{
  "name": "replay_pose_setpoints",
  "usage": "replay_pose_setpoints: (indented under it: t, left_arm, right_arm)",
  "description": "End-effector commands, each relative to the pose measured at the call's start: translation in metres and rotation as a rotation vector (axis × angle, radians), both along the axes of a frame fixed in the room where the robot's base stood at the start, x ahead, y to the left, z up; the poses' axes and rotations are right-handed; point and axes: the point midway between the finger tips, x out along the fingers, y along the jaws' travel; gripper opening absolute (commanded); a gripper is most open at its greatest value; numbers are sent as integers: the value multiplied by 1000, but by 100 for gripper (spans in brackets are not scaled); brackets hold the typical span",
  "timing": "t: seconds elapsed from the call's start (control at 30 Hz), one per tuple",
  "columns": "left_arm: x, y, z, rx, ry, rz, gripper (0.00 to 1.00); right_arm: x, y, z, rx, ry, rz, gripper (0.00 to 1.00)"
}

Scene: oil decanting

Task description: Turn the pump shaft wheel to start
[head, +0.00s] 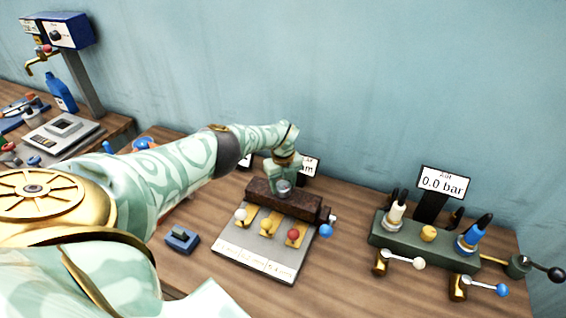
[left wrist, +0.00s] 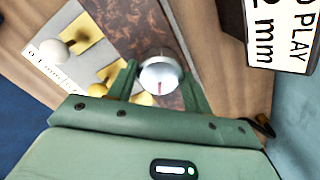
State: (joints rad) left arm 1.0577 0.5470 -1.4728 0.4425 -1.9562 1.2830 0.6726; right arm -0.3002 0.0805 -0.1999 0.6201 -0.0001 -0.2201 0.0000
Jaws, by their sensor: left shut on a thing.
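My left gripper (head: 284,178) reaches down onto a brown mottled block (head: 262,194) in the middle of the bench. In the left wrist view its two green fingers are shut on a round silver knob (left wrist: 160,76) on top of the block, one finger on each side. The knob has a short red mark on its face. I cannot tell from the pictures whether this knob is the pump shaft wheel. My right gripper is not in view.
In front of the block are white, yellow and red ball levers on a grey plate (head: 258,262); a blue ball (head: 326,231) sits at its right. A green manifold (head: 420,248) with a "0.0 bar" display (head: 443,184) stands right. A small blue switch box (head: 182,240) lies left.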

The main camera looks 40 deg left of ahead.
Motion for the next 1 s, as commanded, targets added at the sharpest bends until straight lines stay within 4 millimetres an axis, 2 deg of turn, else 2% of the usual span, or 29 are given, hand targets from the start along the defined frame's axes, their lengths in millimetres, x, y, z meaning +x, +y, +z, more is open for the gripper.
replay_pose_setpoints:
  t: [0.5, 1.0]
  left_arm:
    - [1, 2, 3, 3, -5, 486, 27]
    - [1, 2, 2, 2, -5, 703, 27]
  right_arm:
    - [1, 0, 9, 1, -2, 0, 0]
    - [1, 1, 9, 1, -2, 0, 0]
